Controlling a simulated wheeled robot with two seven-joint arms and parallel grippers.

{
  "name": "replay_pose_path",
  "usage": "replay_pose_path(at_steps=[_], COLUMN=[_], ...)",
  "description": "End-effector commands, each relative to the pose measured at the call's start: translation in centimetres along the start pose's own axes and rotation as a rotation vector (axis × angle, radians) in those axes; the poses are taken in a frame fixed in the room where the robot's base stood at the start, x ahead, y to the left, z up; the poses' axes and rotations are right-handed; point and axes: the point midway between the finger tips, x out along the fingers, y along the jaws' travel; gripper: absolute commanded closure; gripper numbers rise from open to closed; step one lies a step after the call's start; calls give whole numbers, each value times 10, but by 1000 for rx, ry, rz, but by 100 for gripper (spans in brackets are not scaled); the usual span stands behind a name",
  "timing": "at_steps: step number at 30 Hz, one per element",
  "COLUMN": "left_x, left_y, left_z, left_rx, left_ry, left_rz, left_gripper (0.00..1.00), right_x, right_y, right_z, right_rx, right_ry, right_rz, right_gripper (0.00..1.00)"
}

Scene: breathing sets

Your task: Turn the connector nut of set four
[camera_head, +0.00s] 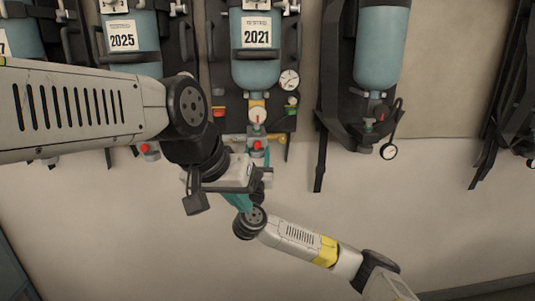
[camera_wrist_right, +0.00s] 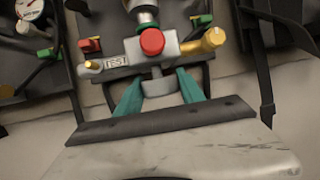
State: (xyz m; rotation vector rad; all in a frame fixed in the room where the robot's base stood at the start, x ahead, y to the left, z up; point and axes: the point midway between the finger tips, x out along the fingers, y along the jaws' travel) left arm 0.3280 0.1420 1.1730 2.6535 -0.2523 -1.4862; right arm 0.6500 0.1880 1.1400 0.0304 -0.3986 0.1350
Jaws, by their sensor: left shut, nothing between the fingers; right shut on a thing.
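The 2021 breathing set (camera_head: 256,62) hangs on the wall in the head view, with a grey manifold and red knob (camera_head: 257,145) below its cylinder. In the right wrist view, the grey connector nut (camera_wrist_right: 158,88) sits below the manifold (camera_wrist_right: 135,50) and its red knob (camera_wrist_right: 152,42). My right gripper (camera_wrist_right: 158,93) has its two teal fingers on either side of the nut, shut on it. In the head view the right gripper is mostly hidden behind my left one. My left gripper (camera_head: 239,202) is shut and empty, below the set. No number four is readable.
The 2025 set (camera_head: 130,42) hangs to the left and an unlabelled set (camera_head: 380,50) to the right. The lower wall is bare.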

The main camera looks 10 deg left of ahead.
Motion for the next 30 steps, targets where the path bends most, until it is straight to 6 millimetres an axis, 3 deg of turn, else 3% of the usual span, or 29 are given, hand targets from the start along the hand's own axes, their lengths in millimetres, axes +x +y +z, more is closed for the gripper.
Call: replay_pose_path(at_steps=[30], left_x=[0], left_y=[0], left_z=[0], left_rx=[0], left_ry=[0], left_rz=[0], left_gripper=[100], right_x=[0], right_y=[1], right_z=[-3], right_rx=[-368], right_ry=[9], right_rz=[-879], right_gripper=[95])
